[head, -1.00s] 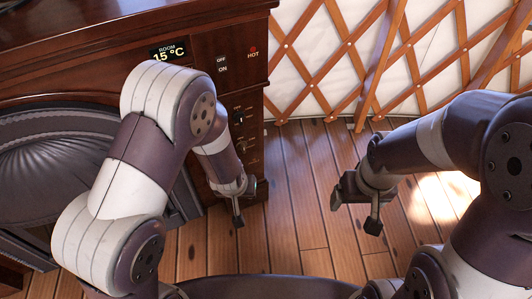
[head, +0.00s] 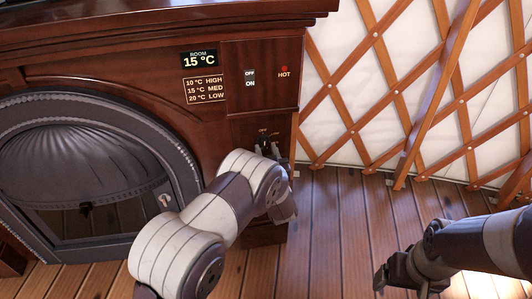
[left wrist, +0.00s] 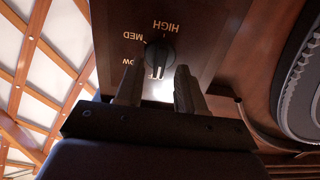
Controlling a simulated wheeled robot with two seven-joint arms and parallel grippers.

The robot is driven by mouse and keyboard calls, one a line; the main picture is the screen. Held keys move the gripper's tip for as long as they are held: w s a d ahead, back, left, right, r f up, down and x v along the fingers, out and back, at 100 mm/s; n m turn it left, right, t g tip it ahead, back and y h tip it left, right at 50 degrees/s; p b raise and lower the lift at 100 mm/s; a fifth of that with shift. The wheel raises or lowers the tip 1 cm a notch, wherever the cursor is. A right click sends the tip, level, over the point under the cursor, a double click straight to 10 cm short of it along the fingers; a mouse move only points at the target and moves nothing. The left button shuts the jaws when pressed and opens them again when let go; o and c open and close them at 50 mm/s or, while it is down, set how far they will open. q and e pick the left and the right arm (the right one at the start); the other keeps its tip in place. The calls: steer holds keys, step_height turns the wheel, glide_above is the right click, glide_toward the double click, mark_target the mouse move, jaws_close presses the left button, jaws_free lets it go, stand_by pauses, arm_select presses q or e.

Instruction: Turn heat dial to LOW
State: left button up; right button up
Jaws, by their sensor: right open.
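The heat dial (left wrist: 160,54) is a round black knob on the dark wooden panel in the left wrist view. Its lettering is upside down there: HIGH (left wrist: 166,26) above, MED (left wrist: 131,37) to the left, LOW (left wrist: 133,62) lower left. A label below the knob is partly covered. A pale mark on the knob seems to face that lower label. My left gripper (left wrist: 158,78) is open, its fingers on either side of the knob's lower part; contact cannot be told. In the head view my left arm hides much of the dial area. My right gripper (head: 402,280) is open and empty above the floor.
The stove cabinet carries a ROOM 15 °C display (head: 199,59), a temperature chart (head: 205,90) listing 20 °C as LOW, an OFF/ON switch (head: 250,78) and a red HOT lamp (head: 284,69). A lattice wall (head: 400,90) stands to the right. Clear wooden floor (head: 335,230) lies between.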

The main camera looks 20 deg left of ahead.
arm_select(q)
steer(key=shift+x, duration=0.85)
jaws_close()
steer(key=shift+r, duration=0.1)
